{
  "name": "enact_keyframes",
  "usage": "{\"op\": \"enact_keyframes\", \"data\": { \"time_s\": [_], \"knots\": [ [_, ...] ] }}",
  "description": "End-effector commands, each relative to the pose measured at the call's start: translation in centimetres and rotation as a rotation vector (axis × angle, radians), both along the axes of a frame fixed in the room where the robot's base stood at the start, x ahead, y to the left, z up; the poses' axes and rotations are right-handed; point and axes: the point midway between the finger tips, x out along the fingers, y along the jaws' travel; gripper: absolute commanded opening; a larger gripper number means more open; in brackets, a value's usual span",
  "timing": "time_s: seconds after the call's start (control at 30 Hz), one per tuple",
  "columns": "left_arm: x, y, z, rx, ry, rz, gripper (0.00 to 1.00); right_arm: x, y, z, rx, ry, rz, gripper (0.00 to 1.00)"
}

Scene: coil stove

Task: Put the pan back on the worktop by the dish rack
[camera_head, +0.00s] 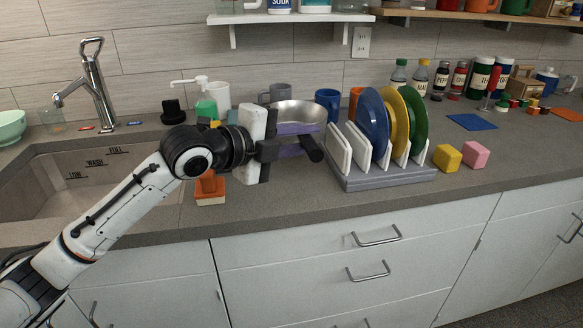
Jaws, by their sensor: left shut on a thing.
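The silver pan (299,111) is in the middle of the head view, just left of the dish rack. My left gripper (292,148) is in front of it, shut on the pan at its near side, where purple parts show between and beside the dark fingers. The fingers hide much of the hold. I cannot tell whether the pan touches the worktop (270,205). The grey dish rack (385,180) holds white slats and blue, yellow and green plates. My right gripper is not in view.
A sink (85,180) lies at left. An orange object (209,190) stands behind my left arm. Blue (327,103) and grey mugs stand behind the pan. Yellow (447,157) and pink blocks lie right of the rack. Worktop in front of the rack is clear.

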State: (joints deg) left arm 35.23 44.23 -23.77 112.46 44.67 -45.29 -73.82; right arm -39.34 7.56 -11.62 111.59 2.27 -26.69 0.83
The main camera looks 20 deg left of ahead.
Motion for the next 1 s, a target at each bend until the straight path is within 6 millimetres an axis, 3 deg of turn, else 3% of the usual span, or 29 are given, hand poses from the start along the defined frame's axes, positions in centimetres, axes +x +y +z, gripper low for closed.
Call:
{"op": "enact_keyframes", "data": {
  "time_s": [0.1, 0.2, 0.5, 0.73, 1.0],
  "knots": [
    [1.0, 0.4, 1.6, 0.001, -0.013, 0.035, 0.0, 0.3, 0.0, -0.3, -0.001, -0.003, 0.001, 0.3],
    [1.3, 0.6, 1.4, -0.001, -0.009, 0.05, 0.0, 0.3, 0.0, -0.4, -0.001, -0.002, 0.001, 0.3],
    [1.3, 0.6, -3.4, -0.004, -0.005, 0.052, 0.0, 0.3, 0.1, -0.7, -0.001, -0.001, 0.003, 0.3],
    [1.3, 0.6, -4.8, -0.004, -0.008, 0.052, 0.0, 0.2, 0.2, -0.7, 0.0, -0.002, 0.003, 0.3],
    [1.3, 0.6, -7.9, -0.004, -0.008, 0.052, 0.0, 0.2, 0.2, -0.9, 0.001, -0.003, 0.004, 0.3]
  ]
}}
